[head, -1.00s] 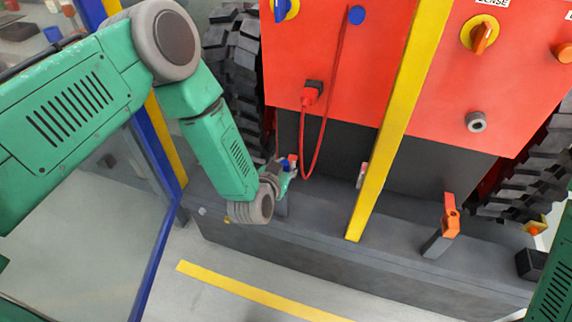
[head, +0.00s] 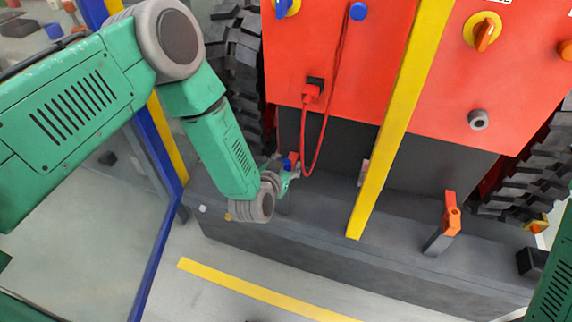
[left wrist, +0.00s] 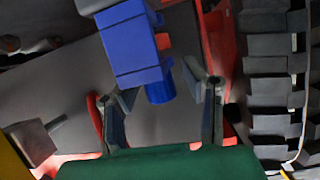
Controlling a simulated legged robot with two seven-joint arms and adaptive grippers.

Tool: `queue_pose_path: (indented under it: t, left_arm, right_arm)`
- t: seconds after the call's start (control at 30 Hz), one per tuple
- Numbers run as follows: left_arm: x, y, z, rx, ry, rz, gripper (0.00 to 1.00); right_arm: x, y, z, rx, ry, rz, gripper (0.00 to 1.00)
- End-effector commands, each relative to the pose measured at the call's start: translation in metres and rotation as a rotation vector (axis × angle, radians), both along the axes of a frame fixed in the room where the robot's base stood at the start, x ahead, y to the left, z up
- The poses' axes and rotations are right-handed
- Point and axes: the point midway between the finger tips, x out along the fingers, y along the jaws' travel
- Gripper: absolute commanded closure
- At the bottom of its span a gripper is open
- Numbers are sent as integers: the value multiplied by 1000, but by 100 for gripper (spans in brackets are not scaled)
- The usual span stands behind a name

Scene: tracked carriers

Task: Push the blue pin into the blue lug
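The blue lug (left wrist: 130,40) is a block near the top of the left wrist view. The blue pin (left wrist: 159,88), a short cylinder, shows at its lower right corner; how deep it sits in the lug is hidden. My left gripper (left wrist: 160,88) has its two fingers spread, one on each side of the pin, with gaps visible between. In the head view my left gripper (head: 286,172) is small, beside a blue spot and a red piece above the grey ledge. My right gripper is not in view.
An orange lug (head: 451,215) stands on the grey ledge (head: 320,235) at the right. A yellow bar (head: 400,120) crosses the red panel (head: 340,40). A red cable (head: 325,125) hangs close to my left gripper. A black tracked wheel (head: 235,70) is behind the arm.

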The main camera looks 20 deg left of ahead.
Motion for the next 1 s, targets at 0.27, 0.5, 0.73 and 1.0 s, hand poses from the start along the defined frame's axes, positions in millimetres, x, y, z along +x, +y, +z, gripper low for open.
queue_pose_path:
  t: [0.27,0.5,0.73,1.0]
  left_arm:
    - [-31,2,12,1,3,-2,61]
    - [-79,6,30,1,4,-1,61]
    - [-105,8,41,0,3,0,61]
    - [-117,11,39,0,40,-9,61]
  right_arm:
    - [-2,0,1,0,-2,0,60]
    - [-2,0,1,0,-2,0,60]
    - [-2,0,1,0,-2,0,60]
    - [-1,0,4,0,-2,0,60]
